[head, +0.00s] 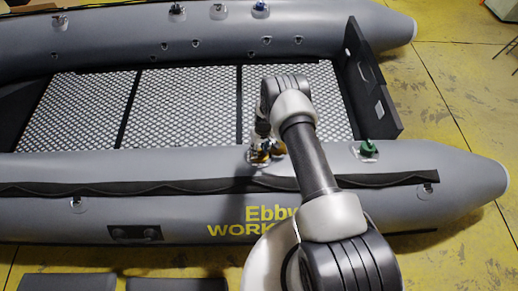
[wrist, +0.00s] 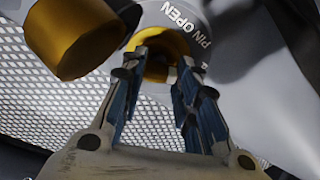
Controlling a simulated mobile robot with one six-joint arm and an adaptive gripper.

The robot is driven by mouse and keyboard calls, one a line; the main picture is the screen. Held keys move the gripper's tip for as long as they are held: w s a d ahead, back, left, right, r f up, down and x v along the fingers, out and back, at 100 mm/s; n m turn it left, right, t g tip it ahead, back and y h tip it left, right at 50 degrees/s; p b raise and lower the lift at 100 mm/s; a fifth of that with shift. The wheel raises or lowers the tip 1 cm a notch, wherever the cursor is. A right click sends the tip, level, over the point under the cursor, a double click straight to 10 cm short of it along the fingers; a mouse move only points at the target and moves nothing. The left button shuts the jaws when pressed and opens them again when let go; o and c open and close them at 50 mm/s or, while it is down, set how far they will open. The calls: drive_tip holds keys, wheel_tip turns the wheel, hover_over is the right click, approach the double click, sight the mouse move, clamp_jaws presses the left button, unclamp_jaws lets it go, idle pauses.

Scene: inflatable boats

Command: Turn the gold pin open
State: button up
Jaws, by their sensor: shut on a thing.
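The gold pin (wrist: 156,69) sits in a gold-rimmed valve on the grey boat tube, beside a ring lettered "PIN OPEN" in the wrist view. My gripper (wrist: 160,62) has its two fingers on either side of the pin, shut on it; the fingers partly hide the pin. A gold cap (wrist: 75,38) hangs at the upper left, near the valve. In the head view, my gripper (head: 261,143) reaches down to the gold valve (head: 258,156) on the near tube, which the arm partly covers.
A green-capped valve (head: 367,149) stands on the near tube to the right. A dark transom board (head: 372,85) rises at the right. The patterned floor panels (head: 180,105) are bare. Several fittings line the far tube (head: 120,30).

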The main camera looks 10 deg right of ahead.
drive_tip(key=n, duration=0.3)
drive_tip(key=n+y, duration=0.1)
drive_tip(key=n, duration=0.2)
drive_tip(key=shift+d+g, duration=0.2)
drive_tip(key=shift+g, duration=0.1)
drive_tip(key=n, duration=0.3)
drive_tip(key=n+g, duration=0.1)
drive_tip(key=n, duration=0.2)
drive_tip(key=shift+d+n+y, duration=0.1)
drive_tip(key=shift+n+y, duration=0.2)
drive_tip(key=shift+y, duration=0.1)
drive_tip(key=o, duration=1.1)
drive_tip(key=shift+c, duration=0.2)
drive_tip(key=v, duration=1.2)
drive_tip(key=shift+w, duration=0.1)
